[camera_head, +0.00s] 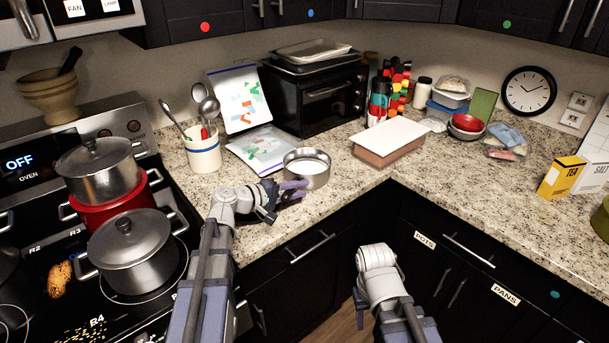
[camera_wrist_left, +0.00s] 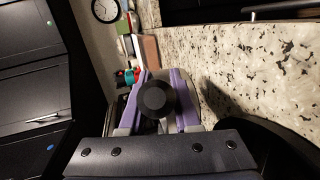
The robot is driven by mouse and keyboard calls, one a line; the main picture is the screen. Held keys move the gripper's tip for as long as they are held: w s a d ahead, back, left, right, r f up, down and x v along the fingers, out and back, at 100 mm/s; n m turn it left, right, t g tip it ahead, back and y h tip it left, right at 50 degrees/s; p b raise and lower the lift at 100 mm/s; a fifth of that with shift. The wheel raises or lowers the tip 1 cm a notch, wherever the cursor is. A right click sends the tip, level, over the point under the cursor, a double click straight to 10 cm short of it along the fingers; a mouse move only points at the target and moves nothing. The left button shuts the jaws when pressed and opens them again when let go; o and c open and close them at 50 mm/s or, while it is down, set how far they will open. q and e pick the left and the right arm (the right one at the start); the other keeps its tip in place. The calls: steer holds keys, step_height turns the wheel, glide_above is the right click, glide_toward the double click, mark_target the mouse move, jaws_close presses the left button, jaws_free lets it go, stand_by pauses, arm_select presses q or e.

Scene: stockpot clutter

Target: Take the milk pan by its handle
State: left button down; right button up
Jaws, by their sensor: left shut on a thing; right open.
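The milk pan (camera_head: 307,170) is a small steel pan with pale contents, on the granite counter near its front edge. My left gripper (camera_head: 290,190) is at the pan's near left side, shut on its handle. In the left wrist view the round dark end of the handle (camera_wrist_left: 154,98) shows between the purple fingers; the rest of the handle is hidden. My right gripper (camera_head: 362,301) is open and empty, low in front of the cabinets, partly hidden by its own wrist.
A utensil crock (camera_head: 204,152) and a plastic bag (camera_head: 262,150) lie left of the pan. A toaster oven (camera_head: 318,95) stands behind it. A lidded box (camera_head: 388,142) is to the right. The stove holds several pots, including a lidded one (camera_head: 131,253).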

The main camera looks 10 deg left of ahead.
arm_select(q)
steer(key=shift+r, duration=0.3)
stand_by(0.4)
